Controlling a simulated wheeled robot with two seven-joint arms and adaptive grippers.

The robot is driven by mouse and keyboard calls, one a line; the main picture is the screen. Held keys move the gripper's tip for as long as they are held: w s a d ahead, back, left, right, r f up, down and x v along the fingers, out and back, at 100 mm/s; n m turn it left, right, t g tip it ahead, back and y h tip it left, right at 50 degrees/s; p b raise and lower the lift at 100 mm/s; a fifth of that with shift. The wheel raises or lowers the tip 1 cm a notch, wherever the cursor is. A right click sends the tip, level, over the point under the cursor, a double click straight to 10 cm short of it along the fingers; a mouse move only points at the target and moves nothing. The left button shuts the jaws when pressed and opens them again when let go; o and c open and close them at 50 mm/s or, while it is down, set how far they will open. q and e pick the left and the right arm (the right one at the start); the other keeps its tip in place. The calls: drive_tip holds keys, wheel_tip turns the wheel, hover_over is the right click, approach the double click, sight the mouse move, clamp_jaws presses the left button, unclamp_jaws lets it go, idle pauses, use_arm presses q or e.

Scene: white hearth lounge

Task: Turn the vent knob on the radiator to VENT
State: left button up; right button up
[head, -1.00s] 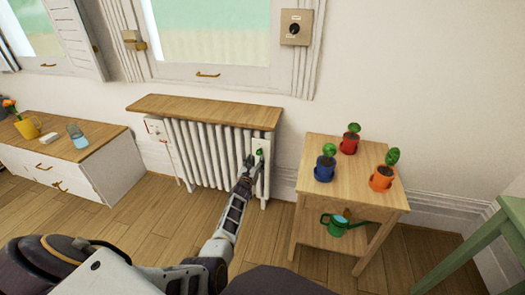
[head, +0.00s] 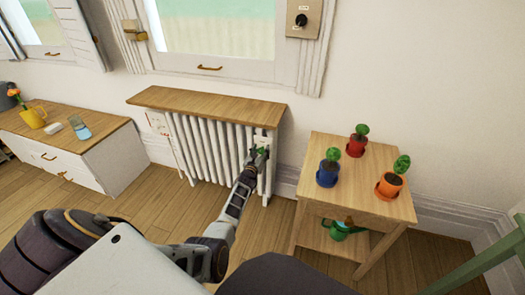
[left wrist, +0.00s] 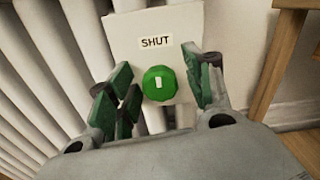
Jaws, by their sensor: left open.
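The white radiator (head: 205,145) stands under a wooden shelf below the window. In the left wrist view its green vent knob (left wrist: 159,83) sits on a pale plate (left wrist: 190,22) with the label SHUT (left wrist: 155,41) above it. A light mark on the knob points up towards that label. My left gripper (head: 258,153) is at the radiator's right end. In the left wrist view its open green-padded fingers (left wrist: 162,92) are on either side of the knob, with gaps showing. No VENT label shows. My right gripper is not in view.
A wooden side table (head: 335,196) with several potted plants stands right of the radiator, a green watering can (head: 342,230) on its lower shelf. A white cabinet (head: 97,170) stands at the left. The wooden shelf (head: 205,104) overhangs the radiator.

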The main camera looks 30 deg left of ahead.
use_arm(q)
drive_tip(key=shift+c, duration=0.3)
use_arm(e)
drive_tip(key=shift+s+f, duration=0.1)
use_arm(q)
drive_tip(key=c, duration=1)
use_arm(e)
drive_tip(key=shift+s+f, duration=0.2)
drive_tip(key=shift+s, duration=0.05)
